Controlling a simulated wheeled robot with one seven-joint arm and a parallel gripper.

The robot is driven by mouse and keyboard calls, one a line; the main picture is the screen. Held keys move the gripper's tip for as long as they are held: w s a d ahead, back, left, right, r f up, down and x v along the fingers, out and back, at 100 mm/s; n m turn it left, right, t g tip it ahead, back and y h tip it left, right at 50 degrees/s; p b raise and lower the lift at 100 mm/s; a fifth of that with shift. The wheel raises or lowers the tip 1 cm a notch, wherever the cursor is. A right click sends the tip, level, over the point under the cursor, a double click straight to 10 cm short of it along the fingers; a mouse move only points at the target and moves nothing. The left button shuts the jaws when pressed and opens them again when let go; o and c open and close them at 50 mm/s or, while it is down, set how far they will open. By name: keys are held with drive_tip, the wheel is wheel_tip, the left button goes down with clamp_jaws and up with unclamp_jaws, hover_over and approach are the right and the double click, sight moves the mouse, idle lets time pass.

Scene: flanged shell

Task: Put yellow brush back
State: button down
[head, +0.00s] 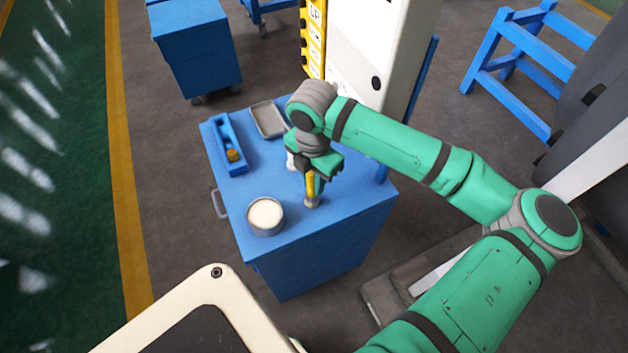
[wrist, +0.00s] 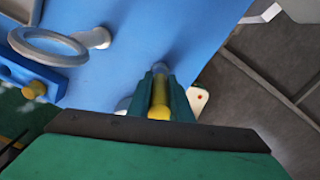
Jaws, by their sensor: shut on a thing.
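My gripper (head: 313,172) is over the blue cart top and shut on the yellow brush (head: 311,186). The brush hangs roughly upright, with its pale grey end down close to the cart top; I cannot tell if it touches. In the wrist view the yellow brush (wrist: 160,98) sits between the dark green fingers of my gripper (wrist: 161,88). A blue holder (head: 224,130) lies on the cart at the left, with a short yellow piece (head: 233,155) in its near end. The holder also shows at the left edge of the wrist view (wrist: 62,84).
A round tin with white contents (head: 265,214) stands at the cart's near left. A grey tray (head: 268,119) lies at the back. A white and yellow machine panel (head: 365,50) rises behind the cart (head: 340,215). Bare blue surface lies between the holder and the tin.

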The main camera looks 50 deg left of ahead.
drive_tip(key=c, duration=1.6)
unclamp_jaws()
drive_tip(key=shift+w+f, duration=0.1)
drive_tip(key=shift+s, duration=0.2)
wheel_tip(320, 180, up, 12)
drive_tip(key=shift+r, duration=0.1)
drive_tip(key=shift+w, duration=0.1)
